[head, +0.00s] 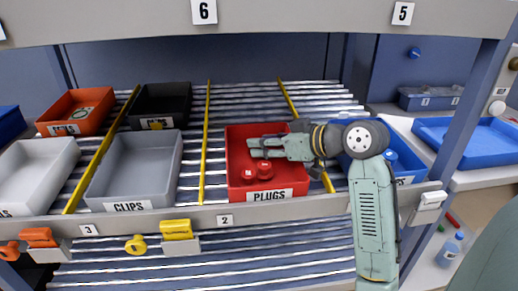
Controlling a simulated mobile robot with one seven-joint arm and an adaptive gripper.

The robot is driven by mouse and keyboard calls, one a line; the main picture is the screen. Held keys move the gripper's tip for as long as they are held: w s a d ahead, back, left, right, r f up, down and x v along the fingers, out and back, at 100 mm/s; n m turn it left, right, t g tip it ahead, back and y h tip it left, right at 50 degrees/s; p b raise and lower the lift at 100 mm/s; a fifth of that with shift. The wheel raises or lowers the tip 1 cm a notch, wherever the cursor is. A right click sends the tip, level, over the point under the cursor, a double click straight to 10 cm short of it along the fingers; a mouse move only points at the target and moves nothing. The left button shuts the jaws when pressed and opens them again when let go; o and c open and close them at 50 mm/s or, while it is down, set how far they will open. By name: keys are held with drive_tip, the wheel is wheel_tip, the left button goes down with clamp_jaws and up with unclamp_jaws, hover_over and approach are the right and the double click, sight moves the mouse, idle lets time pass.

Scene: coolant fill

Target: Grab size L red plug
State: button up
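A red bin (240,199) labelled PLUGS sits on the roller shelf near the middle. Two red plugs lie in it, a larger-looking one (264,169) and a smaller-looking one (248,176). I cannot read a size on either. My gripper (257,147) reaches into the bin from the right, above and just behind the plugs. Its fingers point left. A bit of red shows by the fingers, but I cannot tell whether it is a plug or the bin. The fingers' opening is too small to make out, and the bin's back right part is hidden by my arm.
A grey CLIPS bin (112,190) stands to the left, with a black bin (158,103) and an orange bin (78,108) behind. A blue bin (405,168) sits to the right, partly behind my arm. Yellow dividers (205,150) separate the lanes. A shelf beam (260,22) runs above.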

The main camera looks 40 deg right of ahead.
drive_tip(key=c, duration=0.4)
